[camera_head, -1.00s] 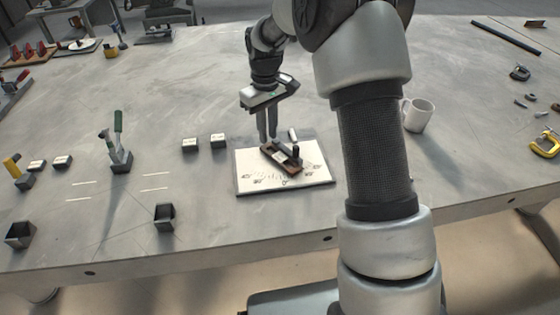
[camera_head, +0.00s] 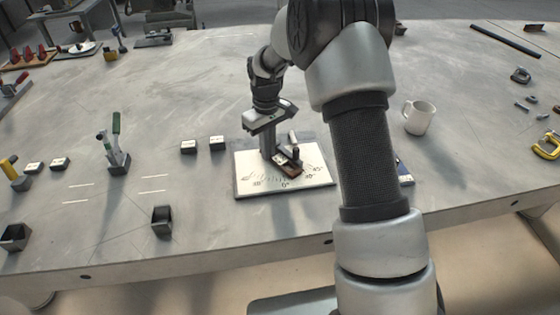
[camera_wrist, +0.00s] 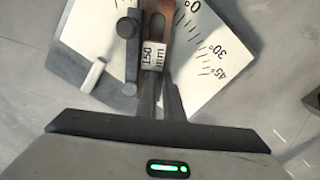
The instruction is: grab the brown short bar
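The brown short bar (camera_head: 294,172) lies on a white board (camera_head: 250,185) with an angle scale. In the wrist view the bar (camera_wrist: 166,38) runs away from my fingers and carries a white "150 mm" label (camera_wrist: 152,56). A dark lever with knobs (camera_wrist: 131,55) stands close along its left side. My gripper (camera_head: 268,155) points down at the bar's rear left end. Its fingers (camera_wrist: 160,85) are close together at the labelled end. Whether they are closed on the bar is not clear; the fingers hide part of that end.
A white mug (camera_head: 418,118) is to the right. Small labelled blocks (camera_head: 189,147), a green-handled clamp (camera_head: 117,150) and a dark open box (camera_head: 162,221) are to the left. The table front is mostly clear.

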